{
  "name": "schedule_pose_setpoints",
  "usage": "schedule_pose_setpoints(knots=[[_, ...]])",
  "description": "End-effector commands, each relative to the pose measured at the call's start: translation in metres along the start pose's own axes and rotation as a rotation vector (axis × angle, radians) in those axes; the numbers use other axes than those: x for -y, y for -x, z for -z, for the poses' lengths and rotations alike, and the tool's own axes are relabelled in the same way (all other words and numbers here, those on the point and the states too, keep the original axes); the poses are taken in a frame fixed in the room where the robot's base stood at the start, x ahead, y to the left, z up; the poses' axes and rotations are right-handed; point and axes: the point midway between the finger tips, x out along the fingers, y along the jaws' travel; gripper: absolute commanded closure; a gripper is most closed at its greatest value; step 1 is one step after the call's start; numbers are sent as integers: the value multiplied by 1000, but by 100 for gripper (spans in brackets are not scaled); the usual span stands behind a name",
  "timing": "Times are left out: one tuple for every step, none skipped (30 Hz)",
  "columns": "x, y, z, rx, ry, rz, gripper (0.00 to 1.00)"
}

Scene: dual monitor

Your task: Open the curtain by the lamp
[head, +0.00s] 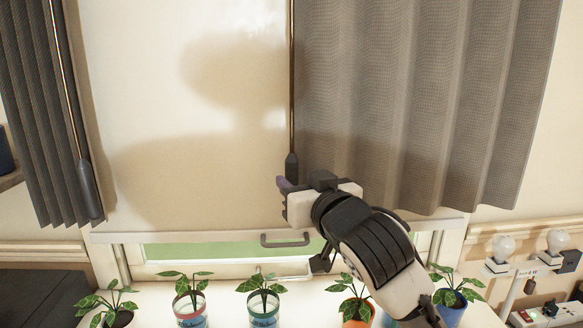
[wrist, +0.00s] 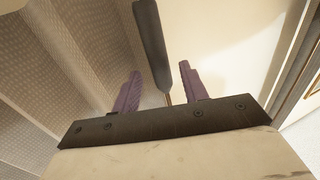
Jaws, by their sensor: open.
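The right grey curtain (head: 420,90) hangs in folds over the right part of the window, on the side of the bulb lamps (head: 503,246). A thin rod with a dark handle (head: 292,166) hangs at its left edge. My gripper (head: 285,186) is at the lower end of this handle. In the wrist view, the purple fingers of my gripper (wrist: 160,70) are apart, with the dark handle (wrist: 150,40) showing between them. I cannot tell whether either finger touches it. The curtain (wrist: 55,75) shows left of the fingers.
A left curtain (head: 38,110) has its own rod and handle (head: 88,190). A pale blind (head: 190,110) with a grey pull (head: 285,239) covers most of the window. Several potted plants (head: 264,305) line the sill below my arm. A power strip (head: 545,315) lies at the lower right.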

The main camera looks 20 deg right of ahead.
Motion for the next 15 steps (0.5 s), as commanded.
schedule_pose_setpoints(knots=[[1, -10, 2, 2, 1, 1, 56], [1, -14, 2, 2, 1, 1, 56], [0, -20, 2, 2, 2, 0, 56], [0, -24, 2, 1, 1, 0, 56], [0, -27, 2, 0, 0, 0, 56], [0, -31, 2, 1, 0, 0, 56], [0, -33, 1, 1, 1, 0, 56], [0, -35, 1, 0, 1, 0, 56], [0, -37, 1, 0, 1, 0, 56], [0, -38, 1, -1, 1, 0, 56], [0, -39, 0, -1, 1, 0, 56], [0, -39, 0, -1, 1, 0, 56], [0, -40, 0, -1, 1, 0, 56], [0, -40, 0, -1, 1, 0, 56], [0, -40, 0, -1, 1, 0, 56]])
